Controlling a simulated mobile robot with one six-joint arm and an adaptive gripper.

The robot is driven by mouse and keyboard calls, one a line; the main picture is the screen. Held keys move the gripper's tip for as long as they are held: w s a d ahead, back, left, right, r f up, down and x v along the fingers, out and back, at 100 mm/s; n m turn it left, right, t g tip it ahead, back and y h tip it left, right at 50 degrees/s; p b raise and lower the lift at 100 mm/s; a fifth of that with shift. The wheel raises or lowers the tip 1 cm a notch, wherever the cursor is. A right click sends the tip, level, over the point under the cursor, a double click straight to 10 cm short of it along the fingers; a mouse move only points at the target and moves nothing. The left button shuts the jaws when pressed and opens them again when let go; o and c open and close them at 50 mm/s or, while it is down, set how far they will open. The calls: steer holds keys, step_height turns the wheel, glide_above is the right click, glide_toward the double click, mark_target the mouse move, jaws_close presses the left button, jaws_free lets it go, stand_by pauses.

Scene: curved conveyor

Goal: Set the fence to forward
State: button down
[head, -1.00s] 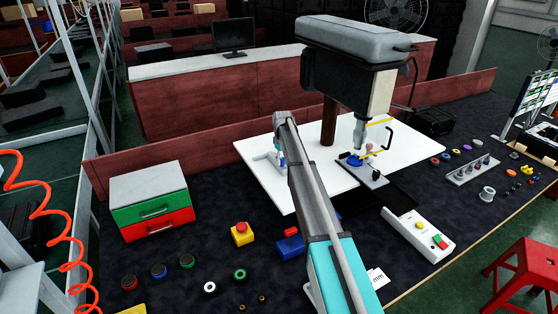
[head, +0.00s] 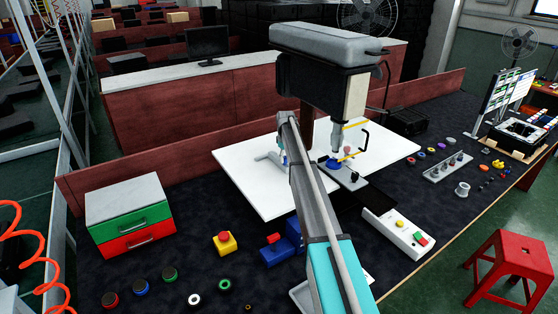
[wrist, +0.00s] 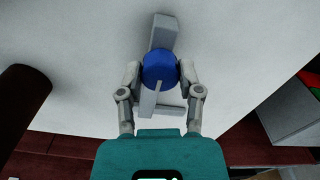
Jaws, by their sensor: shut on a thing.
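The fence (wrist: 165,32) appears to be a grey T-shaped piece with a round blue knob (wrist: 158,70), resting on a white board (wrist: 75,45). In the wrist view, my gripper (wrist: 160,82) is shut around the knob, one finger on each side. In the head view, the grey piece (head: 268,157) lies on the left part of the white board (head: 240,185), left of the drill press (head: 325,62). My arm hides part of it and most of my gripper there.
A dark column (wrist: 20,100) stands left in the wrist view. Beside the board are a green-and-red drawer box (head: 130,215), a yellow emergency-stop box (head: 225,243), a blue vise-like block (head: 280,250) and a white switch box (head: 398,233).

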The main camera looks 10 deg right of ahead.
steer(key=shift+c, duration=1.4)
jaws_free()
steer(key=shift+d, duration=0.2)
steer(key=shift+a, duration=0.1)
